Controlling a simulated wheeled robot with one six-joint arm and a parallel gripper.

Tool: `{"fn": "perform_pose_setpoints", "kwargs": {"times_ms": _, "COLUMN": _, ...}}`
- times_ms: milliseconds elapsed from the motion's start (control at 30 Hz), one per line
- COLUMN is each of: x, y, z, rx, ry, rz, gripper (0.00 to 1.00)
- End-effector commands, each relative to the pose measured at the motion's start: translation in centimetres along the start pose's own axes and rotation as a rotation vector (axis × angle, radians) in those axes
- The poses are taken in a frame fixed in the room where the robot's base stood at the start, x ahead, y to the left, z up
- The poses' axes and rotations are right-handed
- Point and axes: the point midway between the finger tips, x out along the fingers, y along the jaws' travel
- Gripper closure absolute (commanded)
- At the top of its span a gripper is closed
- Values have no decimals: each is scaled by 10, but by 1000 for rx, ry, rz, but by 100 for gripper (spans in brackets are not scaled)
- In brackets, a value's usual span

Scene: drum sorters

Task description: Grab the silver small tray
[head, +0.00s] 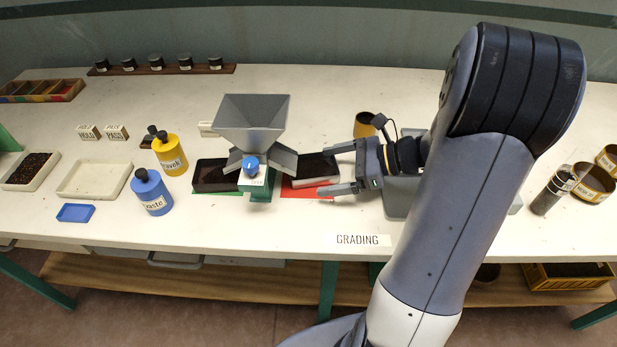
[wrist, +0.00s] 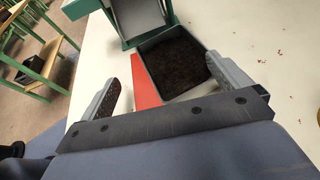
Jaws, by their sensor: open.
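A small silver-grey tray (head: 316,183) filled with dark granules sits by the red mat (head: 299,191), at the right chute of the grey hopper sorter (head: 252,122). In the wrist view the tray (wrist: 153,78) lies ahead, with the red mat (wrist: 144,88) along its left side and the sorter's chute (wrist: 138,18) beyond it. My gripper (head: 329,169) is open and low over the table, at the tray's right end. In the wrist view its fingers (wrist: 163,72) are spread to either side of the tray's near end. I see no clear contact.
A similar dark-filled tray (head: 212,188) sits on the green mat at left. Blue (head: 152,193) and yellow (head: 170,154) bottles stand further left. A grey bin (head: 398,204) is under my wrist, and a brown cup (head: 364,126) stands behind. The GRADING label (head: 358,240) lies in front.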

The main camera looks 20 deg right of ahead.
Motion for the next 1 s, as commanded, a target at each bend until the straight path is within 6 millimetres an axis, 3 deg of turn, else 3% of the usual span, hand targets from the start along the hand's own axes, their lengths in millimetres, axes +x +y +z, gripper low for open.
{"fn": "perform_pose_setpoints", "kwargs": {"times_ms": 133, "x": 8, "y": 2, "z": 0, "rx": 0, "ry": -1, "rz": 3, "gripper": 2}}
{"fn": "perform_pose_setpoints", "kwargs": {"times_ms": 433, "x": 48, "y": 9, "z": -2, "rx": 1, "ry": 1, "rz": 4, "gripper": 2}}
{"fn": "perform_pose_setpoints", "kwargs": {"times_ms": 733, "x": 52, "y": 8, "z": -3, "rx": 4, "ry": 1, "rz": 2, "gripper": 2}}
{"fn": "perform_pose_setpoints", "kwargs": {"times_ms": 1000, "x": 52, "y": 9, "z": -3, "rx": 6, "ry": 2, "rz": 3, "gripper": 23}}
